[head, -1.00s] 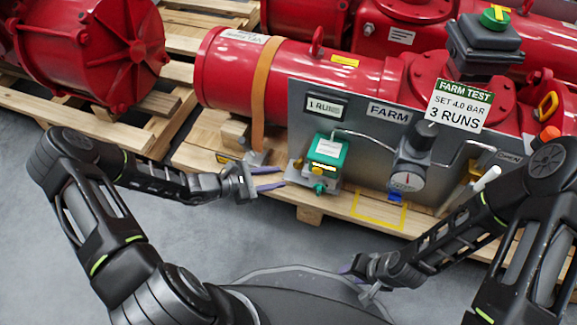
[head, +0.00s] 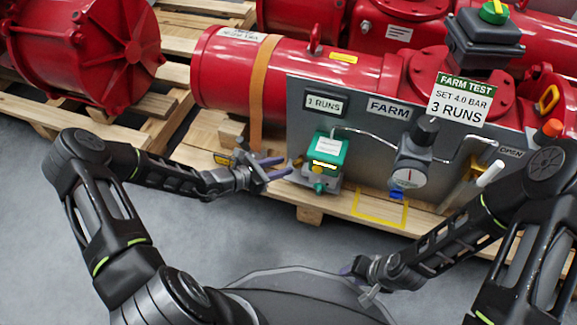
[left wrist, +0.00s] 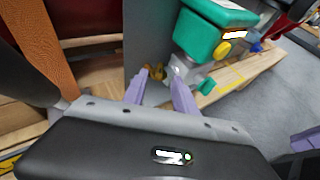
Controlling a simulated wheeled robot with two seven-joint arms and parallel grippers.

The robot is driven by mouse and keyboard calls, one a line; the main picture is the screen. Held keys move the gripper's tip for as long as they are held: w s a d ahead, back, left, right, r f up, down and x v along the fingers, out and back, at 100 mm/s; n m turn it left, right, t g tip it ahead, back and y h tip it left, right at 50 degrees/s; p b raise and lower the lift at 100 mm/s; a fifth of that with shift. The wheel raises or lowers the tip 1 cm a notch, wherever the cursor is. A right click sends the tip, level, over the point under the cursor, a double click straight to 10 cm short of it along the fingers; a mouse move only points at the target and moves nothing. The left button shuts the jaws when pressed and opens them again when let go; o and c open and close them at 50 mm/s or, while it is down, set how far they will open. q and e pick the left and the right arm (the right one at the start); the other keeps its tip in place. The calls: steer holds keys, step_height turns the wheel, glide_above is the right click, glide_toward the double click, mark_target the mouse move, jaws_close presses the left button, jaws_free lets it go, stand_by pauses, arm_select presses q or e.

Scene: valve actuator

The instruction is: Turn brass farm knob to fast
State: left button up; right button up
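A sign (head: 460,101) reads FARM TEST, SET 4.0 BAR, 3 RUNS. A display (head: 325,104) reads 1 RUNS. A pressure gauge (head: 408,178) and a white-handled lever (head: 488,175) are to the right. The wooden pallet (head: 310,215) edges the open floor.

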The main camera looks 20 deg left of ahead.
mark_target(294, 162)
arm_select(q)
steer(key=b+x, duration=0.1)
steer(key=x, duration=0.1)
steer(key=shift+w+d+f, duration=0.15)
steer(key=shift+w+f, duration=0.05)
steer(key=shift+w+d, duration=0.25)
steer(key=shift+w, duration=0.05)
steer(key=shift+c, duration=0.3)
jaws_close()
